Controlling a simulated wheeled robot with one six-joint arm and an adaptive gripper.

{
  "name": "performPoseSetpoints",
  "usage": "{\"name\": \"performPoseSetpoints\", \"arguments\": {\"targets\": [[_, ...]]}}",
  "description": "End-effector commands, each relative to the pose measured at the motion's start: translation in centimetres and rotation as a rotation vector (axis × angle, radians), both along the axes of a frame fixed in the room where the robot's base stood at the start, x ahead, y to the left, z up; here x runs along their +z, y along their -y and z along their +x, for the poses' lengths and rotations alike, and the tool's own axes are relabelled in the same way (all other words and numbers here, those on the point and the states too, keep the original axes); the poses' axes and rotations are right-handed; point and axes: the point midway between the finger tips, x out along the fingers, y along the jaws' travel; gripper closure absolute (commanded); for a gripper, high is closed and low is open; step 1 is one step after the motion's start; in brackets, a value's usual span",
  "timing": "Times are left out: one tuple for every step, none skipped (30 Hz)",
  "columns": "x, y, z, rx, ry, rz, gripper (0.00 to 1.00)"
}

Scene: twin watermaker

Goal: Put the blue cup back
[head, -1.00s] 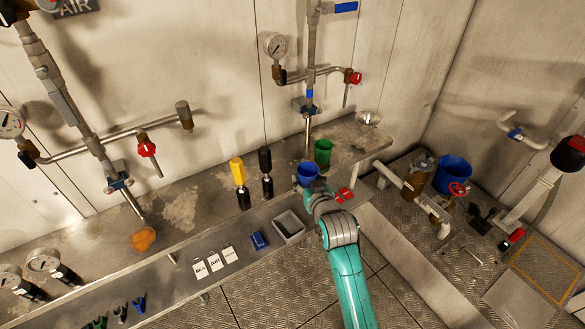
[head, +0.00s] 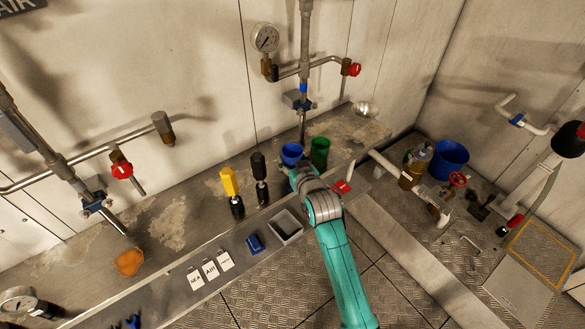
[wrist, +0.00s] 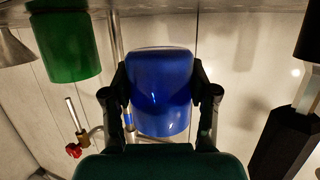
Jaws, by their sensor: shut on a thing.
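The blue cup (head: 292,153) is at the back shelf in the head view, just left of the green cup (head: 320,150). My gripper (head: 298,172) reaches it from the front. In the wrist view the blue cup (wrist: 160,92) fills the space between the two black fingers of my gripper (wrist: 160,105), which are shut on its sides. The green cup (wrist: 67,47) shows apart from it at the upper left there. The blue cup's base is hidden by my gripper in the head view, so I cannot tell whether it touches the shelf.
A yellow-topped handle (head: 230,184) and a black-topped handle (head: 259,170) stand left of the cup. A vertical pipe (head: 304,80) with a gauge comes down behind it. A grey bin (head: 286,225) and a blue block (head: 254,244) sit at the shelf's front.

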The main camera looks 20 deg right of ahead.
Motion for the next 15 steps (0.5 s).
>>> {"name": "performPoseSetpoints", "arguments": {"targets": [[-0.4,0.0,0.0,0.0,-0.001,0.0,0.78],[-0.7,0.0,0.0,0.0,-0.002,0.0,0.78],[-1.1,0.0,0.0,0.0,-0.003,0.0,0.78],[-1.5,0.0,-0.1,0.0,-0.003,0.0,0.78],[-1.9,0.0,-0.1,0.0,-0.003,0.0,0.78],[-2.5,0.0,-0.1,0.0,-0.004,0.0,0.78],[-3.0,0.0,-0.1,0.0,-0.004,0.0,0.78],[-3.3,0.0,-0.1,0.0,-0.003,0.0,0.78],[-3.6,0.0,-0.1,0.0,-0.002,0.0,0.78],[-3.7,0.0,-0.1,0.0,-0.002,0.0,0.78],[-3.8,0.0,0.0,0.0,-0.002,0.0,0.78],[-3.8,0.0,0.0,0.0,-0.001,0.0,0.78],[-3.7,0.0,0.0,0.0,-0.001,0.0,0.78],[-3.7,0.0,0.0,0.0,-0.001,0.0,0.78],[-3.7,0.0,0.0,0.0,-0.001,0.0,0.78]]}}
